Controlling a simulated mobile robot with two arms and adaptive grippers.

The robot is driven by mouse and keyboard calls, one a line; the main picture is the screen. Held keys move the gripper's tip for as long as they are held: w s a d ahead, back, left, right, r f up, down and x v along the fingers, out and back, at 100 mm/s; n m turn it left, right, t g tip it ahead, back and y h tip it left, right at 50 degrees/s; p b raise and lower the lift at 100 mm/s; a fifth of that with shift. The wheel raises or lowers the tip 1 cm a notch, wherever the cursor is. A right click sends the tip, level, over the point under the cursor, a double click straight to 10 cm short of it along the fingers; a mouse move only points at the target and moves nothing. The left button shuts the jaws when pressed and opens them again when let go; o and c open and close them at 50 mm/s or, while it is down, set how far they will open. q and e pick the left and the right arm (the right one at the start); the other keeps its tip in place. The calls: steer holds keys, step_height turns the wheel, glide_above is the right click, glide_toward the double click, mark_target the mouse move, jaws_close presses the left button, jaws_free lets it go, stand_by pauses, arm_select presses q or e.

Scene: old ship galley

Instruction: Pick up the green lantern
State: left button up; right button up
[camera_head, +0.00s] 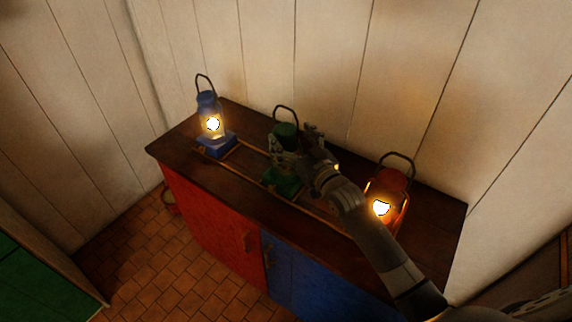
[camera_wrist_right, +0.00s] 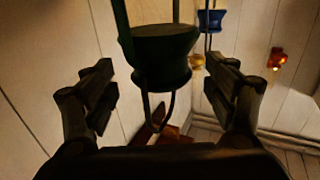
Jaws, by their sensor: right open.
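The green lantern (camera_head: 286,130) stands on the dark wooden cabinet top between the blue and red lanterns, its thin handle raised. My right gripper (camera_head: 294,148) is at the lantern, partly hiding its middle; the green base (camera_head: 283,182) shows below. In the right wrist view the green lantern (camera_wrist_right: 163,55) is between the two spread fingers of my right gripper (camera_wrist_right: 160,85), with a visible gap on each side. Its handle loop hangs downward in that picture. My left gripper is not in view.
A lit blue lantern (camera_head: 208,115) stands at the left end of the cabinet top (camera_head: 330,222). A lit red lantern (camera_head: 389,184) stands on the right, close to my right arm. A plank wall (camera_head: 300,60) rises behind. Thin rails run along the top.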

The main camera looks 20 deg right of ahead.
mark_target(280, 124)
steer(key=x, duration=0.3)
steer(key=shift+w+a+f, duration=0.1)
steer(key=shift+f, duration=0.05)
jaws_close()
steer(key=shift+r, duration=0.25)
